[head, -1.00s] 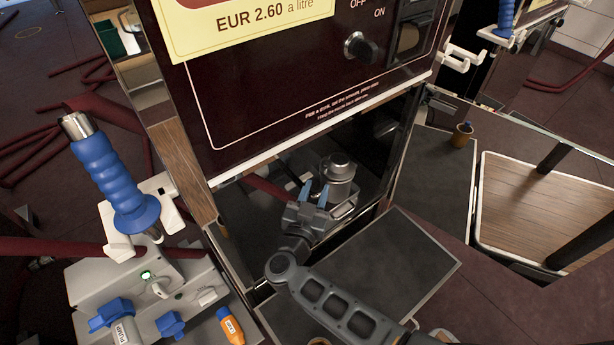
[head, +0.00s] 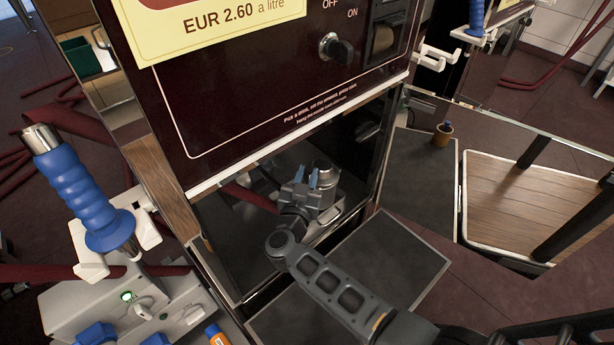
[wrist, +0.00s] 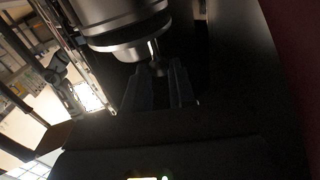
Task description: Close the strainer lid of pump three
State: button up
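The metal strainer (head: 325,173) stands in the open bay under the dark pump panel. It shows as a grey cylinder at the top of the wrist view (wrist: 125,25). A small knob or pin (wrist: 158,66) projects below its rim there, between the finger lines. I cannot tell how the lid sits.
The dark panel (head: 270,90) overhangs the bay. A dark flap (head: 400,260) lies in front of it. A blue-handled nozzle (head: 85,195) hangs at left above a grey valve box (head: 90,300). A small brown cup (head: 443,134) stands on the shelf at right.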

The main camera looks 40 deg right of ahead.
grip_shut()
jog(key=shift+f, duration=0.15)
jog(key=shift+a+f+n+t+h+b, duration=0.2)
jog(key=shift+f+n+h+b, duration=0.05)
jog(key=shift+f+b, duration=0.2)
jog(key=shift+a+f+n+t+h+b, duration=0.2)
jog(key=shift+f+n+h+b, duration=0.1)
jog(key=shift+f, duration=0.1)
jog(key=shift+o, duration=1.2)
grip_release()
jog(key=r+p+v, duration=0.1)
jog(key=v, duration=0.6)
jog(key=shift+s+a+f, duration=0.25)
jog(key=shift+a+f, duration=0.1)
jog(key=shift+f, duration=0.15)
